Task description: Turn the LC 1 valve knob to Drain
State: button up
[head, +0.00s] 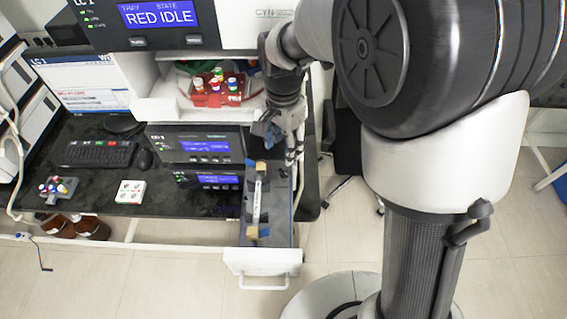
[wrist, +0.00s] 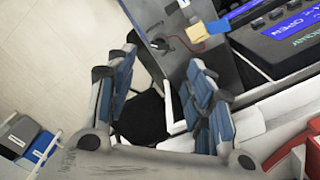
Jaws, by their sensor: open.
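The LC 1 stack (head: 165,38) shows in the head view; its top screen reads "RED IDLE". My gripper (head: 290,150) is in front of the stack's right side, above the open drawer. In the wrist view, my gripper (wrist: 166,85) has its two blue-padded fingers wide apart with nothing between them. A small dark rounded part (wrist: 158,45) sits on a grey surface just beyond the fingertips; I cannot tell whether it is the valve knob. No Drain marking is readable. In the head view my gripper and arm hide part of the stack's right side.
A pulled-out drawer (head: 263,262) holds a column (head: 257,205) with brass-coloured ends. A red vial rack (head: 216,93) stands in the open bay. Lower units with blue screens (head: 205,147) sit beneath. A keyboard (head: 98,154) and a white vial block (head: 131,191) are on the bench.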

aim_at(283, 171)
notch_tip(283, 171, down, 10)
jog(key=shift+f+b, duration=0.15)
jog(key=shift+b, duration=0.8)
grip_shut()
jog(key=shift+w, duration=0.1)
